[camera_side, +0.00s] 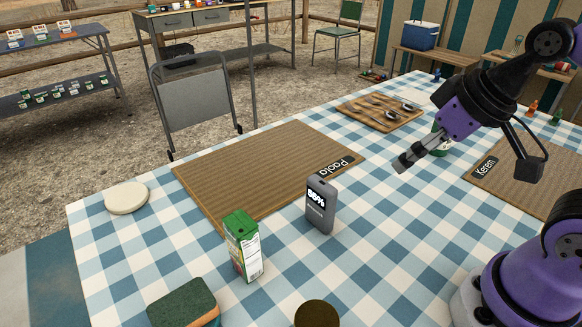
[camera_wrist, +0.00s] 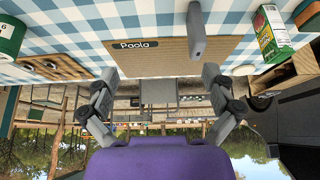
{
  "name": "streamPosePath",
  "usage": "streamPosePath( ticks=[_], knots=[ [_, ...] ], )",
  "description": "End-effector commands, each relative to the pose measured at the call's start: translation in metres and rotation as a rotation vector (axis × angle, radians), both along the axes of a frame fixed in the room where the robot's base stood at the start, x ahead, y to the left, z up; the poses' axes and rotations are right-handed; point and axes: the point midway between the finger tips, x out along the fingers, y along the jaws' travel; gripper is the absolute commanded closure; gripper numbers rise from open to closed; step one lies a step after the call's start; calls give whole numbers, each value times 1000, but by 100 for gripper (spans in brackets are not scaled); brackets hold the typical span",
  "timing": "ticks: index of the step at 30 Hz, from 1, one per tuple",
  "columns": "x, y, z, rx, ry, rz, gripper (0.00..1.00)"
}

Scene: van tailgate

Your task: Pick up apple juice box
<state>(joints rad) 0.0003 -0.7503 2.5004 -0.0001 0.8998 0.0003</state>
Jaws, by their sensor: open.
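The apple juice box (camera_side: 243,248) is a small upright carton with a green top and a white, printed side. It stands on the checked tablecloth in front of the placemat marked Paola. In the wrist view the juice box (camera_wrist: 271,33) shows at the upper right. My gripper (camera_side: 402,164) hangs above the table, well to the right of the box and apart from it. In the wrist view my gripper (camera_wrist: 160,82) has its fingers spread wide with nothing between them.
A grey device (camera_side: 320,207) stands upright between my gripper and the box. A sponge (camera_side: 184,303) and a brown round top (camera_side: 317,314) are near the front edge. A pale disc (camera_side: 126,197) lies at left. A wooden board (camera_side: 380,112) and green can (camera_wrist: 9,36) are farther off.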

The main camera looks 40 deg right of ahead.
Motion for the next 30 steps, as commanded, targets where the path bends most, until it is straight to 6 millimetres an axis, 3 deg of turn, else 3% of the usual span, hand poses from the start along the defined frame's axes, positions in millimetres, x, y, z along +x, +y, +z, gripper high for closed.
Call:
streamPosePath(
  ticks=[8, 9, 23, 26, 30],
  knots=[
    [0, 0, 0, 0, 0, 0, 3],
    [0, 0, 0, 0, 0, 0, 18],
    [3, 3, 1, 2, 2, 2, 18],
    [18, 15, 4, 11, 12, 7, 18],
    [54, 62, 5, 19, 24, 5, 18]
  ],
)
